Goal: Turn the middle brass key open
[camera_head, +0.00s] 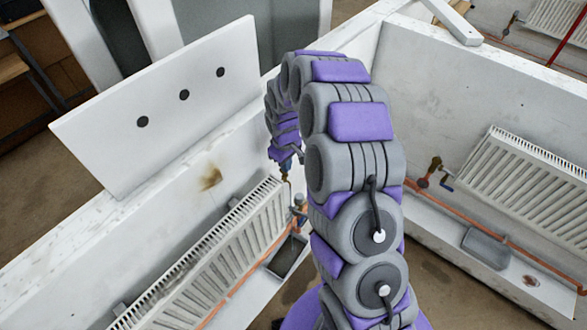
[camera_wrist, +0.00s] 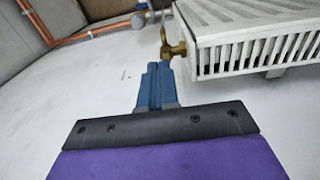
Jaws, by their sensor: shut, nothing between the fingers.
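A brass valve (camera_wrist: 172,46) shows in the wrist view at the radiator's near left end, just beyond my fingertips. My gripper (camera_wrist: 158,68) has its blue fingers shut together and empty; the tips are close to the brass, and I cannot tell whether they touch it. In the head view my gripper (camera_head: 286,172) is small and partly hidden by my arm, above a brass fitting (camera_head: 299,202) at the left radiator's upper right end. I cannot tell which key is the middle one.
A white radiator (camera_head: 205,265) lines the left bay, with a grey tray (camera_head: 287,255) on the floor beside it. A white panel with black dots (camera_head: 165,100) stands on the left wall. The right bay holds another radiator (camera_head: 535,185), a copper pipe (camera_head: 500,238) and a grey tray (camera_head: 486,247).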

